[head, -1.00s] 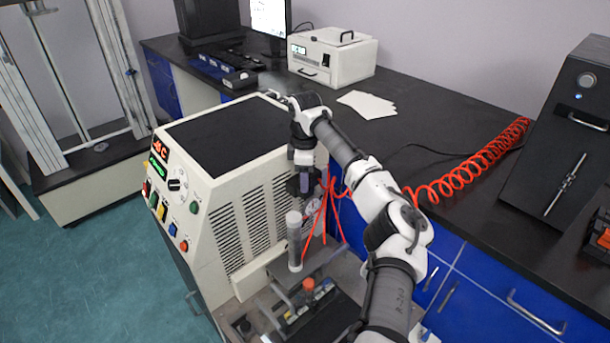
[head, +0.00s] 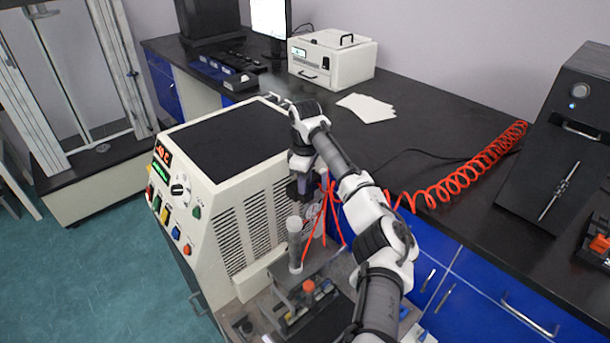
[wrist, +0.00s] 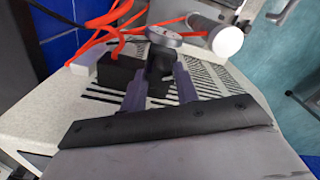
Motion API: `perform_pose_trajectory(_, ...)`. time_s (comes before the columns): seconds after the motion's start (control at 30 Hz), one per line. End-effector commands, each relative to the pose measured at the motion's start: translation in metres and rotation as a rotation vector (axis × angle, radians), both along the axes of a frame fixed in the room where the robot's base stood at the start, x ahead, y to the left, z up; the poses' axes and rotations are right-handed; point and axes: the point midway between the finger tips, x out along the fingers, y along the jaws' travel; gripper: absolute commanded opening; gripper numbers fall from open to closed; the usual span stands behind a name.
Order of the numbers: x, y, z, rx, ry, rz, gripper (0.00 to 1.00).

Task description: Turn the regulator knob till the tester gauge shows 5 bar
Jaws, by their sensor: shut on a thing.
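The regulator's black knob (wrist: 160,62) is at the top centre of the wrist view. My gripper (wrist: 160,84) has one purple-grey finger on each side of it and is shut on it. The round gauge (wrist: 164,36) lies just beyond the knob, seen nearly edge-on, so its needle and reading cannot be read. In the head view my gripper (head: 303,188) points down beside the vented side of the cream tester (head: 270,205). The knob is hidden there by my gripper and arm.
Red air hoses (head: 331,205) hang close to my gripper; a coiled red hose (head: 465,175) crosses the black bench. A grey cylinder (head: 295,245) stands upright just below left of my gripper. Blue drawers (head: 450,290) lie to the right.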

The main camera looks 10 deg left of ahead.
Motion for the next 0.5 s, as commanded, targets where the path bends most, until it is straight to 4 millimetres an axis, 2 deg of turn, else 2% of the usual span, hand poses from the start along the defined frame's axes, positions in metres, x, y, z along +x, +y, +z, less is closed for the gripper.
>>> perform_pose_trajectory(0.5,-0.0014,0.0008,0.0031,-0.001,0.006,-0.49,0.07)
